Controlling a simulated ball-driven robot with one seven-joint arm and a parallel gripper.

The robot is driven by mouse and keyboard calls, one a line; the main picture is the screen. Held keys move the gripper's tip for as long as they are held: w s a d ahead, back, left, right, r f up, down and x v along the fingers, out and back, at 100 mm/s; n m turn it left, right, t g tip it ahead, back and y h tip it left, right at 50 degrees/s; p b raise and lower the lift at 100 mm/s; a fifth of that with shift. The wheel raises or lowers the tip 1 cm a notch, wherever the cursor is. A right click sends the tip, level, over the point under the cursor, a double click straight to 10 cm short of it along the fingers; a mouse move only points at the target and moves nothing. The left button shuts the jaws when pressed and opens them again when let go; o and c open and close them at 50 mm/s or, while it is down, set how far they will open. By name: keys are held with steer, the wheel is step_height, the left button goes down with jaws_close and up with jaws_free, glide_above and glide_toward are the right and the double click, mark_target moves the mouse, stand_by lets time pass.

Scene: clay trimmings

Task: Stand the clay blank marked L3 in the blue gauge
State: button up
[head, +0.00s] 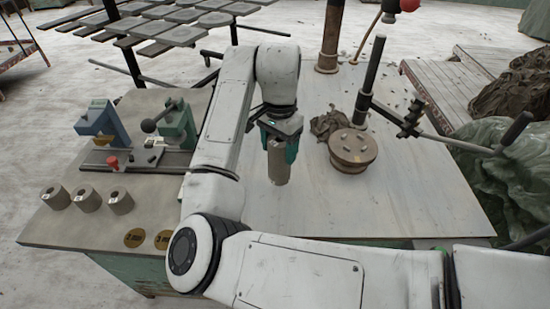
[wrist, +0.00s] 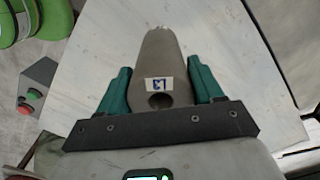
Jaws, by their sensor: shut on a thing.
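My gripper (head: 280,145) is shut on a grey clay blank (head: 278,164), which hangs upright below it over the pale board. In the wrist view the blank (wrist: 158,60) sits between my teal fingers (wrist: 160,92). It bears a white label that reads L3, upside down, above a dark round hole. The blue gauge (head: 103,122) stands at the left on a dark base plate, well to the left of my gripper. My arm passes between the two in the picture.
A green clamp-like device (head: 176,124) stands right of the blue gauge. Three grey clay blanks (head: 88,199) with labels lie on the left table. A round wooden block (head: 352,150) and a dark crumpled lump (head: 327,124) are right of my gripper. The board's front right is clear.

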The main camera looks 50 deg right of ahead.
mark_target(279, 172)
steer(key=shift+w+d+f, duration=0.2)
steer(key=shift+w+f, duration=0.45)
steer(key=shift+f, duration=0.15)
steer(key=shift+w+f+p, duration=0.15)
steer(key=shift+f+p, duration=0.15)
steer(key=shift+f, duration=1.35)
steer(key=shift+f, duration=0.1)
steer(key=o, duration=1.5)
steer(key=shift+f, duration=0.1)
